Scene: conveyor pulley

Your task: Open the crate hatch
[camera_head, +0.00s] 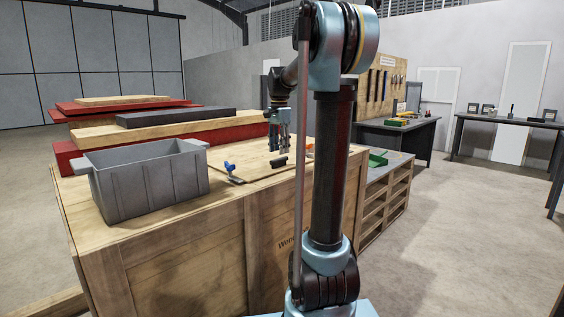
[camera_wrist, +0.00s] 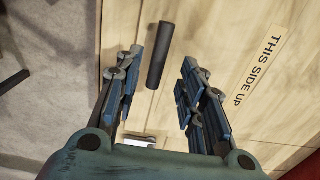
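A large wooden crate (camera_head: 190,250) stands in front of me. A flat hatch panel (camera_head: 245,160) lies level in its top, looking shut. A short black bar handle (camera_head: 279,162) is on the panel; it also shows in the wrist view (camera_wrist: 160,55). A blue-handled latch or clamp (camera_head: 231,170) sits at the panel's near left edge. My gripper (camera_head: 279,150) points down just above the black handle. In the wrist view its fingers are spread, with the handle seen between the fingertips. I cannot tell whether they touch it. The gripper holds nothing.
A grey open bin (camera_head: 150,187) stands on the crate top, left of the hatch. Stacked red and wooden boards (camera_head: 150,125) lie behind. A green tray (camera_head: 378,159) and workbenches are at right. The floor at far right is clear.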

